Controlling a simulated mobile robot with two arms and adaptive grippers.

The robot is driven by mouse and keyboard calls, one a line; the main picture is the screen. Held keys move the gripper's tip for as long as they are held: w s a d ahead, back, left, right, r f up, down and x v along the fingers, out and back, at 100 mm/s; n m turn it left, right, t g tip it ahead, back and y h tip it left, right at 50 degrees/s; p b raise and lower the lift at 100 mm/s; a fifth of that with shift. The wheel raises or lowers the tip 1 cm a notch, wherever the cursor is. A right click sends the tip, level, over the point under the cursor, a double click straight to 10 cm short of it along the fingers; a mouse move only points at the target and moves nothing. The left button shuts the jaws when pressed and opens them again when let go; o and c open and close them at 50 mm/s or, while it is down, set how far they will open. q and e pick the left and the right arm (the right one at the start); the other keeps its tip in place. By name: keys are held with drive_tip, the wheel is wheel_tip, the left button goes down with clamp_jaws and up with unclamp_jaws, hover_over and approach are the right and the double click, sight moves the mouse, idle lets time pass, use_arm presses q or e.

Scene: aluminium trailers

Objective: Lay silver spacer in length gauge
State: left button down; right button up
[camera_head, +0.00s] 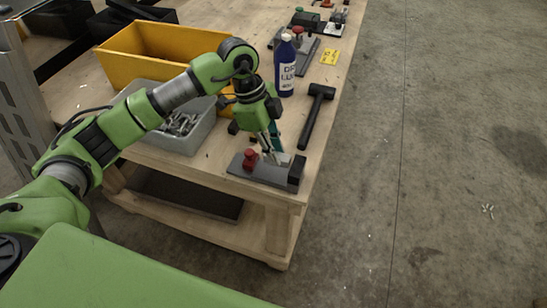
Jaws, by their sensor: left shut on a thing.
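The length gauge (240,167) lies near the front corner of the wooden workbench. It is a dark grey plate with a red knob at its left end and a black block at its right end. My left gripper (271,154) reaches down over the middle of the gauge, between knob and block. It is shut on a small, pale thing that looks like the silver spacer. The spacer is mostly hidden by the fingers, and I cannot tell whether it touches the gauge. My right gripper is not in view.
A grey bin (190,143) with metal parts stands left of the gripper, and a yellow bin (150,70) behind it. A blue bottle (286,72) and a black hammer (314,112) are behind the gauge. More fixtures and a yellow tag (329,57) lie farther back.

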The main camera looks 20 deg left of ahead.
use_arm(q)
drive_tip(key=f, duration=0.1)
drive_tip(key=f+p, duration=0.1)
drive_tip(key=f, duration=0.1)
drive_tip(key=shift+s+a+f, duration=0.15)
drive_tip(key=shift+s, duration=0.15)
drive_tip(key=shift+f, duration=0.2)
drive_tip(key=c, duration=1.9)
unclamp_jaws()
drive_tip(key=shift+f, duration=0.1)
drive_tip(key=b+v, duration=0.2)
drive_tip(key=v, duration=1)
drive_tip(key=shift+b, duration=0.3)
